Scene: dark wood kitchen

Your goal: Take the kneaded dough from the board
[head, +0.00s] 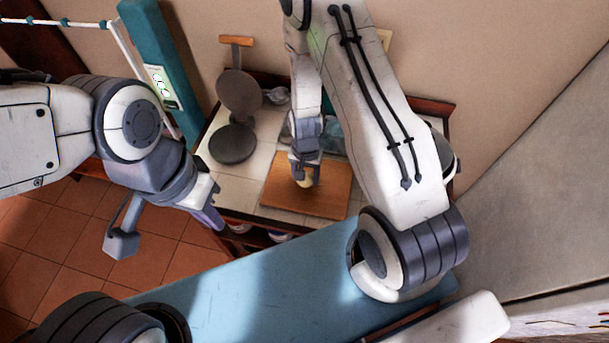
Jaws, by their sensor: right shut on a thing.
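The wooden board (333,192) lies on the white tiled counter. The dough (304,184), a small pale yellowish lump, is at the board's left part, just under my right gripper (304,173). My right gripper points down and is shut on the dough, with its fingers hiding part of it. I cannot tell whether the dough touches the board or is slightly above it. My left gripper (166,229) is open and empty, with its fingers wide apart, left of the counter over the tiled floor.
A dark round press (239,92) with a raised lid and wooden handle stands on the counter's left part. A teal and white post (160,75) stands to the left. A bluish item (333,138) sits behind the board, partly hidden by my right arm. A wall is behind.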

